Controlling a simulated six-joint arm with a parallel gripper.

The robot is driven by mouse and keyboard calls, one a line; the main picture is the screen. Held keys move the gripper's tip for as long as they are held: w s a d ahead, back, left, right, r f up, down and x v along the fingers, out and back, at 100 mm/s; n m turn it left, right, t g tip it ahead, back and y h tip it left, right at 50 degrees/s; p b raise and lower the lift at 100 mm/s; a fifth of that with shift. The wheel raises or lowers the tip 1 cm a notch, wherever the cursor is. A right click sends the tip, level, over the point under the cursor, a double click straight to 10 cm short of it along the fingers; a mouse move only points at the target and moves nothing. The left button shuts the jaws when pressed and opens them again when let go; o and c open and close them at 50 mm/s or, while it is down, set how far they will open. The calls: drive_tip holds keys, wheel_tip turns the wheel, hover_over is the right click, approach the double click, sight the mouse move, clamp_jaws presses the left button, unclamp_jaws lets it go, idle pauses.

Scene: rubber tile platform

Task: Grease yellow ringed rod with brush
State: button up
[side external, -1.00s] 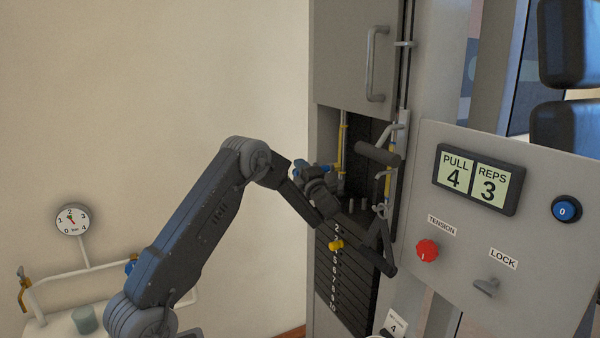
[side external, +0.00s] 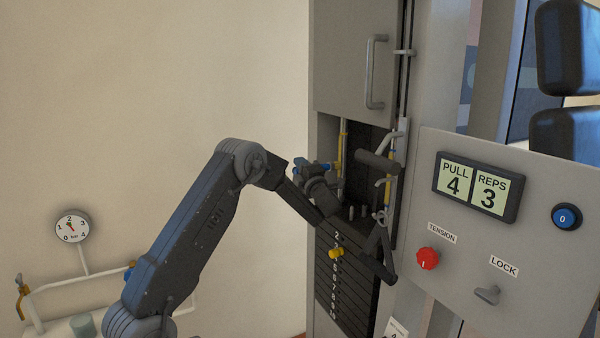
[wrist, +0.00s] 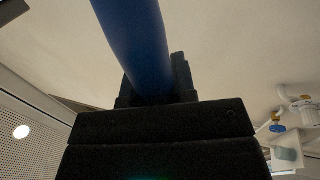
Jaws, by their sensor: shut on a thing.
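The yellow ringed rod is probably the thin upright rod (side external: 342,150) with yellow bands at the left of the machine's opening. A second upright rod with yellow parts (side external: 388,190) stands farther right, so I cannot tell for certain which is meant. My gripper (side external: 325,175) is at the opening, close to the left rod. It is shut on a blue handle (wrist: 135,40), which I take as the brush; blue also shows at the gripper in the side view. The bristles are hidden, and I cannot tell whether they touch the rod.
A dark weight stack (side external: 345,285) with a yellow knob (side external: 336,253) is below my gripper. A grey control panel (side external: 540,250) stands at right.

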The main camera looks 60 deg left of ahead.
drive_tip(key=shift+r, duration=0.45)
drive_tip(key=shift+r, duration=0.95)
drive_tip(key=shift+r, duration=1.05)
drive_tip(key=shift+r, duration=1.1)
